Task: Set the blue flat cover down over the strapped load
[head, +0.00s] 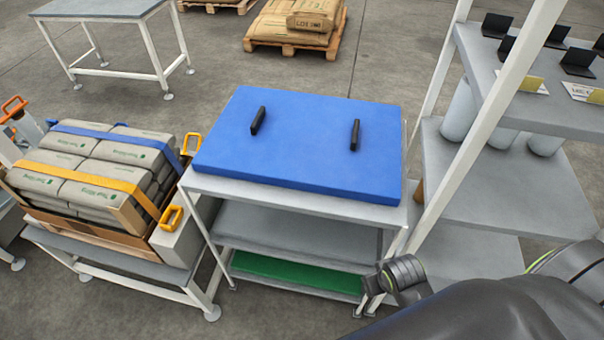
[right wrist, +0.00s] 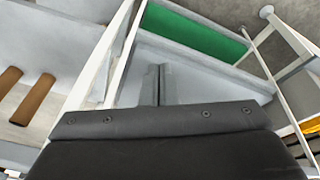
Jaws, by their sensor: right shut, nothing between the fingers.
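The blue flat cover (head: 300,142) lies flat on top of a grey-topped cart (head: 300,199). Two black upright handles (head: 258,121) stand on the cover. The strapped load (head: 90,172), grey bags under one blue and one orange strap, sits on a low table at the left, apart from the cover. My right gripper (head: 371,288) is low by the cart's front right corner, well away from the cover's handles. In the right wrist view its fingers (right wrist: 158,84) are together and empty. My left gripper is not in view.
Orange handles (head: 172,217) stand beside the load, near the cart. A grey shelf rack (head: 480,190) with black holders and pale cylinders stands close on the right. The cart's lower shelf holds a green sheet (head: 290,274). An empty table (head: 98,9) and loaded pallets are behind.

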